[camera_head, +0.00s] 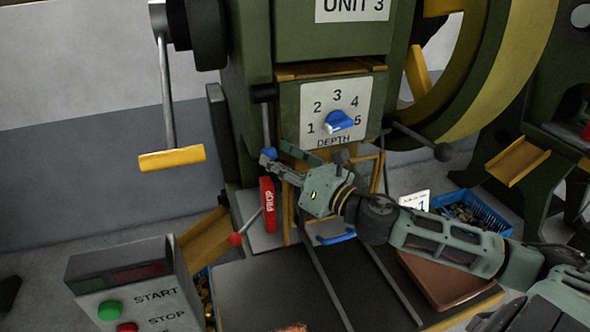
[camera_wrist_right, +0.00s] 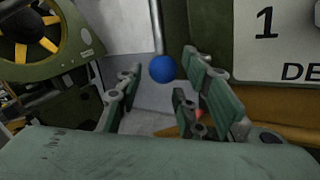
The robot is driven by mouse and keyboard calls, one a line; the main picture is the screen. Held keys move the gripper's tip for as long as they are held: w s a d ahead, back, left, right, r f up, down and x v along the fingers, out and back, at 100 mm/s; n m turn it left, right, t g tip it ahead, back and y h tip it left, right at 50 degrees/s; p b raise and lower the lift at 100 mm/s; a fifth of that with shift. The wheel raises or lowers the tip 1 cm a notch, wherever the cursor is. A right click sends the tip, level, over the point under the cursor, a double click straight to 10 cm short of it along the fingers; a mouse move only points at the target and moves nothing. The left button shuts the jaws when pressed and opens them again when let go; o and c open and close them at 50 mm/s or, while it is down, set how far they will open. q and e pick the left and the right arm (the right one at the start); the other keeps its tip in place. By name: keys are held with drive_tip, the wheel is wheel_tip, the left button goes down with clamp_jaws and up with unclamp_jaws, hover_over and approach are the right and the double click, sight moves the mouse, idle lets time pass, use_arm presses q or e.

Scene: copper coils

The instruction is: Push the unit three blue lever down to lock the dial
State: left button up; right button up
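The unit three blue lever (camera_head: 267,125) hangs from a black pivot left of the dial plate, its thin rod ending in a blue ball. My right gripper (camera_head: 270,162) reaches in from the right, its fingertips at the ball. In the right wrist view the blue ball (camera_wrist_right: 162,68) shows between the open fingers of my right gripper (camera_wrist_right: 165,85), with gaps on both sides. The blue dial knob (camera_head: 339,121) sits on the white DEPTH plate, numbered 1 to 5. Where it points is hard to tell. My left gripper is not in view.
A red PICK-labelled block (camera_head: 268,205) and a red-knobbed lever (camera_head: 236,239) lie close below the gripper. A black-knobbed rod (camera_head: 443,151) juts out right of the dial. A START/STOP box (camera_head: 135,285) stands lower left, and a blue bin (camera_head: 470,212) lies right.

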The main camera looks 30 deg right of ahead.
drive_tip(key=shift+v, duration=2.6)
drive_tip(key=shift+s, duration=0.1)
